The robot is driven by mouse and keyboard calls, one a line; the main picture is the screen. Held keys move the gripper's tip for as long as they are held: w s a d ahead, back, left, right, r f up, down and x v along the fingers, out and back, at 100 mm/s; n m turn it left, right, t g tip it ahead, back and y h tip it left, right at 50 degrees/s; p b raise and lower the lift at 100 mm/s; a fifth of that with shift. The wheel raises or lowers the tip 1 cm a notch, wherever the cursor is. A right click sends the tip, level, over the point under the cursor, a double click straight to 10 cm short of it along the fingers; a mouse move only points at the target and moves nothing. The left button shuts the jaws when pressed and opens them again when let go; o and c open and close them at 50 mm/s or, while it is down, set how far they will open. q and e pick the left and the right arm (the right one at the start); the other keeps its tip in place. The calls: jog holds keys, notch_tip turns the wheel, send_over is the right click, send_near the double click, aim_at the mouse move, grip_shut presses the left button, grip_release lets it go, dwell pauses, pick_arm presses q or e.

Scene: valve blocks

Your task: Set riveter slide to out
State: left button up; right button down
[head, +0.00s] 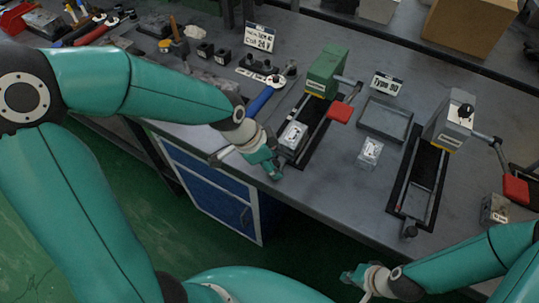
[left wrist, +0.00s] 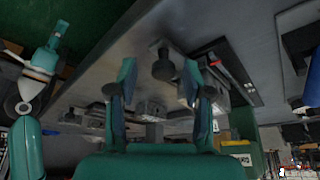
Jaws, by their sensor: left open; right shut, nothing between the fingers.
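Two bench presses stand on the table, a green one (head: 325,72) and a grey one (head: 449,122), each with a red-ended lever and a slide rail toward the front edge. I cannot read which is labelled riveter. A pale block (head: 293,135) sits on the green press's slide (head: 313,130). My left gripper (head: 272,166) is open at the front end of that slide and hides its end. In the left wrist view, a dark knob (left wrist: 162,66) shows between the open fingers, with no clear contact. My right gripper (head: 354,277) is shut and empty, off the front edge.
An empty grey tray (head: 384,122) and a small pale block (head: 370,152) lie between the presses. The grey press's slide ends in a dark knob (head: 409,231). A blue-handled tool (head: 264,96) lies beside the left forearm. Signs and tools stand farther back.

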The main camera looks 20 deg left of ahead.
pick_arm(q)
jog(key=v, duration=1.1)
jog(key=shift+r, duration=0.3)
jog(key=shift+s+f, duration=0.1)
jog(key=shift+s, duration=0.05)
pick_arm(e)
jog(key=shift+s, duration=0.1)
